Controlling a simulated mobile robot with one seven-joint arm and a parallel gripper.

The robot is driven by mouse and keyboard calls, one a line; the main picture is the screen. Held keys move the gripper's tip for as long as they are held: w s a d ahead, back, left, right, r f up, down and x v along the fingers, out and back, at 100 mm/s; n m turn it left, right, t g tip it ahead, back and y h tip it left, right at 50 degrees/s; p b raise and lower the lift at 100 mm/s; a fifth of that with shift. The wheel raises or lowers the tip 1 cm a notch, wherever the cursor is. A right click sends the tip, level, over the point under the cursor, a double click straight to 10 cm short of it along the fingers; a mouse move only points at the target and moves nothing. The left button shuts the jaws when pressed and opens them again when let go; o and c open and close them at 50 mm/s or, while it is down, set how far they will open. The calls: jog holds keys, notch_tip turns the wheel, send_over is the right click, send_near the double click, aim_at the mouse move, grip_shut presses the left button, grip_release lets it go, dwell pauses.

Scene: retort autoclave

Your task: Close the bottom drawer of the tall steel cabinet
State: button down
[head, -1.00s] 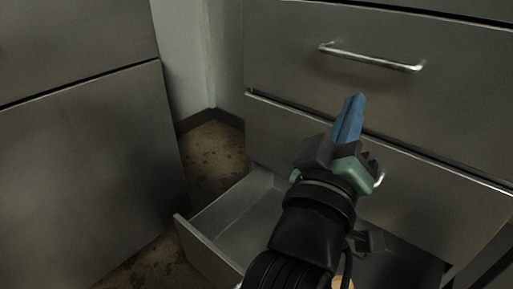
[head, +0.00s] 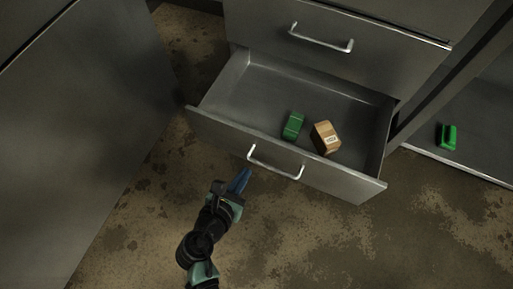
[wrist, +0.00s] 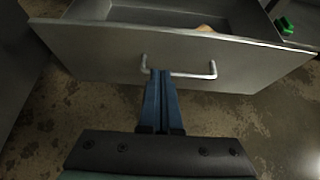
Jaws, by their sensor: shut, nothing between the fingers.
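The bottom drawer (head: 222,127) of the steel cabinet (head: 365,28) is pulled well out. A green item (head: 293,126) and a small brown box (head: 326,138) lie inside it. Its front has a silver bar handle (head: 275,172). My gripper (head: 243,178) is shut and empty, just in front of the drawer front near the left end of the handle. In the wrist view the blue fingertips (wrist: 161,74) are together at the left part of the handle (wrist: 190,76); I cannot tell whether they touch the handle or the front.
Another drawer (head: 318,43) above is closed. A steel cabinet side (head: 80,130) stands at the left. At the right, another green item (head: 446,137) lies on a low grey surface (head: 480,150). The stained floor (head: 330,240) in front is clear.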

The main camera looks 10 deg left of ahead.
aim_at(264, 142)
jog(key=b+x, duration=0.1)
jog(key=x, duration=0.2)
jog(key=b+x, duration=0.2)
jog(key=x, duration=0.1)
jog(key=r+b+x, duration=0.1)
jog(key=b+x, duration=0.1)
jog(key=x, duration=0.1)
jog(key=shift+w+d, duration=0.1)
jog(key=shift+w, duration=0.45)
jog(key=shift+w+d+r, duration=0.1)
jog(key=shift+w+d, duration=0.05)
jog(key=shift+w, duration=0.3)
